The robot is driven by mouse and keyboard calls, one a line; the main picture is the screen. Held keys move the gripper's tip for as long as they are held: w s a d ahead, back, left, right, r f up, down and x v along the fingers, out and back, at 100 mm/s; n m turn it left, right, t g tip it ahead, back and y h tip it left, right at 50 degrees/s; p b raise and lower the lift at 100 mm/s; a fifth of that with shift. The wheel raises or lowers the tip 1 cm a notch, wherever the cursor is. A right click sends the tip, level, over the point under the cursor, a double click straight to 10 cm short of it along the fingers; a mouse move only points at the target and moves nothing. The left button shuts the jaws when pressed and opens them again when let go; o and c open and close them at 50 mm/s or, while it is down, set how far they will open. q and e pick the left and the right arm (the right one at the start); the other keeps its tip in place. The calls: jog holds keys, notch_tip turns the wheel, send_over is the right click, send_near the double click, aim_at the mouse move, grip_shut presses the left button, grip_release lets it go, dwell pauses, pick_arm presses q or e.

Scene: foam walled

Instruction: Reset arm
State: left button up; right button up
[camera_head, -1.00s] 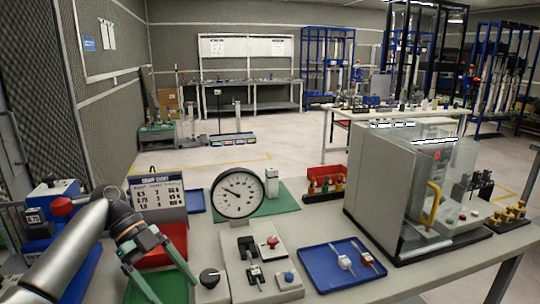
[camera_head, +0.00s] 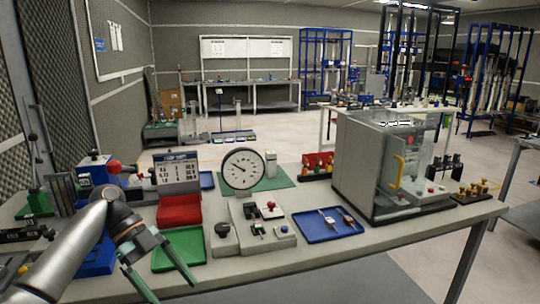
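My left gripper (camera_head: 158,276) is at the lower left, its arm coming in from the left edge. Its two green fingers are spread apart with nothing between them. It hangs in front of the table's near left part, beside the green tray (camera_head: 190,236). My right gripper does not show in this view.
The table (camera_head: 330,246) holds a red bin (camera_head: 180,211), a round gauge (camera_head: 243,170), a grey control panel (camera_head: 262,236), a blue tray (camera_head: 318,235) with small parts, and a clear-fronted cabinet (camera_head: 350,165). Blue devices stand at the left. Open floor lies behind the table.

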pick_arm(q)
jog(key=s+d+f+n+t+y+p, duration=0.15)
jog(key=f+n, duration=0.25)
jog(key=f, duration=0.5)
jog(key=s+d+f+n+t+p, duration=0.1)
jog(key=s+d+f+n+t, duration=0.25)
jog(key=f, duration=0.55)
jog(key=s+d+f+n+t+p, duration=0.1)
jog(key=s+d+f+n+t, duration=0.1)
jog(key=f+n, duration=0.45)
jog(key=s+a+n+t+y+p, duration=0.3)
jog(key=s+a+n+t+y, duration=0.1)
jog(key=s, duration=1)
jog(key=a+n+t, duration=0.1)
jog(key=n+t, duration=0.1)
jog(key=n, duration=0.1)
jog(key=shift+s+f+t, duration=0.25)
jog(key=shift+f+t, duration=0.05)
jog(key=shift+f, duration=0.05)
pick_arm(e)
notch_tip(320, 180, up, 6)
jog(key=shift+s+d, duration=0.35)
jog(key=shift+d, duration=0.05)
